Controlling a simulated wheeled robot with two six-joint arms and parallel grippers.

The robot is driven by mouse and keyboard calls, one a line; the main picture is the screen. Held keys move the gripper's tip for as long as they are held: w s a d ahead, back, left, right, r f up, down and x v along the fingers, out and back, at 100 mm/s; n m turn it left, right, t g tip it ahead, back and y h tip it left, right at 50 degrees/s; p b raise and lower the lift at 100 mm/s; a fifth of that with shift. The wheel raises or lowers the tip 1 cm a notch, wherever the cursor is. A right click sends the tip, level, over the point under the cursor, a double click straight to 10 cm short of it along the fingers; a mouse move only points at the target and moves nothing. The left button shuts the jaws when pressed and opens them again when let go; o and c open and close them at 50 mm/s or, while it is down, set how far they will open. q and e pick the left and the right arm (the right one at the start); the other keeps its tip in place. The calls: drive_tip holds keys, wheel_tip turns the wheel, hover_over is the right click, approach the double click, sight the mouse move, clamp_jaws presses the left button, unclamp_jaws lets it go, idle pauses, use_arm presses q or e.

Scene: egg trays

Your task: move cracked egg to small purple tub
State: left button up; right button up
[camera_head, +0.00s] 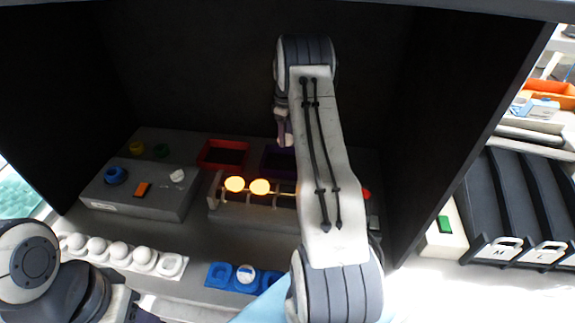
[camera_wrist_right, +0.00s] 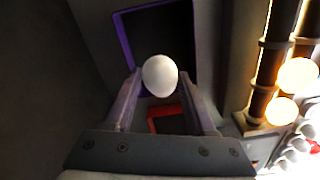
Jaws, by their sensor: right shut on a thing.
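My right gripper (camera_wrist_right: 160,88) is shut on a white egg (camera_wrist_right: 160,76), seen in the right wrist view between the fingertips. No crack shows on the visible side. The small purple tub (camera_wrist_right: 125,38) lies beyond the egg in that view, its dark opening partly behind the egg. In the head view the right gripper (camera_head: 286,140) hangs above the purple tub (camera_head: 265,163), which my right arm partly covers. The egg cannot be made out in the head view. My left arm shows at the lower left, but its gripper is out of the picture.
A red tub (camera_head: 203,152) stands left of the purple one. In front is a rack with glowing lamps (camera_head: 247,186). A grey control box (camera_head: 140,204) stands left. A white egg tray (camera_head: 172,266) with several eggs and a blue tray (camera_head: 218,275) lie nearer. Dark walls enclose the sides.

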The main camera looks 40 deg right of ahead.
drive_tip(key=shift+f, duration=0.15)
drive_tip(key=shift+f+b, duration=0.85)
drive_tip(key=shift+f, duration=0.85)
drive_tip(key=b, duration=0.3)
hover_over(286, 166)
drive_tip(key=shift+f, duration=2.8)
idle(0.5)
idle(0.4)
drive_tip(key=o, duration=0.8)
wheel_tip(286, 166, up, 11)
drive_tip(key=shift+f+b, duration=0.2)
drive_tip(key=shift+b, duration=0.7)
